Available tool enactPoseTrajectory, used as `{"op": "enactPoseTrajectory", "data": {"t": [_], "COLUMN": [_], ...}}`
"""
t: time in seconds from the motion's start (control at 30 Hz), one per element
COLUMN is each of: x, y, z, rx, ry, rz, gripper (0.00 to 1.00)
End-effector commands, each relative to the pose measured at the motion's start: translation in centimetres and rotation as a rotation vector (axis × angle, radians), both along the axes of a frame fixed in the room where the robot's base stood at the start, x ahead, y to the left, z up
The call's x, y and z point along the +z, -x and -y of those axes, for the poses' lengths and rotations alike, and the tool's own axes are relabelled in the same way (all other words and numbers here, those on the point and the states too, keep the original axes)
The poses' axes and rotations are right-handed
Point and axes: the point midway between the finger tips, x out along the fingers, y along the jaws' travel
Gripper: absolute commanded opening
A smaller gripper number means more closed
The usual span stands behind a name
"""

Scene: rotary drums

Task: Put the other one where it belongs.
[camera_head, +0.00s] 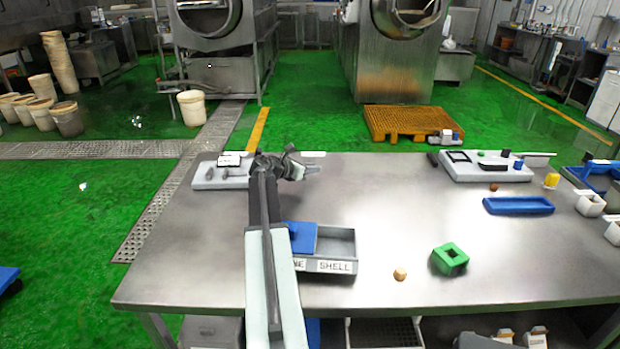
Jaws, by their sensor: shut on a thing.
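My gripper (302,169) is above the back left part of the steel table, beside a light grey tray. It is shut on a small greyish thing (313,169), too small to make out. A grey bin (337,243) stands near the table's front; its right compartment is labelled SHELL and looks empty. The left label, partly hidden by my arm, ends in "NE", and a blue panel (303,237) covers that side. The light grey tray (205,183) at left holds a white label and small grey pieces. The task does not name its object.
A green hollow block (450,259) and a small tan piece (400,274) lie at front right. A blue tray (518,206), brown piece (493,188), yellow piece (551,180) and white tray with black parts (460,170) are further right. The table's middle is clear.

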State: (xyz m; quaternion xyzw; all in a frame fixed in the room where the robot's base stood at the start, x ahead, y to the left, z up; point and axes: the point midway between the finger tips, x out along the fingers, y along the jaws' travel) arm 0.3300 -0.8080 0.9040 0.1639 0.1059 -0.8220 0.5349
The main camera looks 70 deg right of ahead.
Motion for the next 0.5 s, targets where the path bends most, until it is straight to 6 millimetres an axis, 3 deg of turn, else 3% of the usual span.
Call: {"op": "enactPoseTrajectory", "data": {"t": [0.03,0.07,0.43,0.47,0.5], "x": [-1.89,-2.11,-2.12,-2.0,-1.94], "y": [0.02,0.02,-0.03,-0.04,-0.04], "z": [-0.02,-0.03,-0.06,-0.06,-0.07], "rx": [0.0,0.0,0.001,0.001,0.001], "ry": [0.0,0.0,0.0,0.0,0.0], "rz": [0.0,0.0,0.0,0.0,0.0], "gripper": [0.0,0.0,0.0,0.24,0.35]}}
